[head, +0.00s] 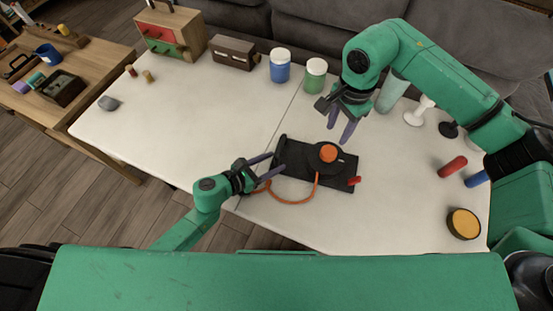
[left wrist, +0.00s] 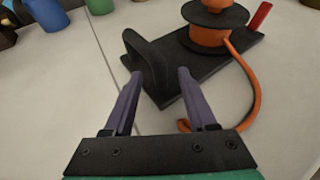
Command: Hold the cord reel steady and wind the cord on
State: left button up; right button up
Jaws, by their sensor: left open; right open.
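The cord reel (head: 328,153) has an orange hub or knob on top and stands on a black base plate (head: 340,182) in the middle of the white table. The base has an upright black handle (head: 281,156) at its left end. An orange cord (head: 290,202) curves from the reel onto the table. A red piece (head: 354,181) sits at the plate's right edge. My left gripper (head: 267,168) is open beside the handle; in the left wrist view the fingers (left wrist: 157,85) point at the handle (left wrist: 148,58). My right gripper (head: 342,133) is open above and behind the reel.
Blue (head: 280,66) and green (head: 315,75) jars stand behind. A red cylinder (head: 452,167), a blue cylinder (head: 477,178) and a round yellow-topped tin (head: 463,223) lie to the right. A brown box (head: 233,53) and a drawer chest (head: 170,32) stand at back left. The table's left part is mostly clear.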

aim_at(329, 152)
pick_arm(q)
jog(key=shift+x, duration=1.15)
grip_shut()
dwell(0.5)
pick_arm(e)
jog(key=o, duration=0.4)
jog(key=shift+r, duration=0.1)
jog(key=shift+c, duration=0.2)
jog(key=shift+o, duration=1.2)
jog(key=shift+r+m, duration=0.95)
jog(key=shift+m, duration=0.05)
notch_tip(329, 152, down, 12)
jog(key=shift+r, duration=0.1)
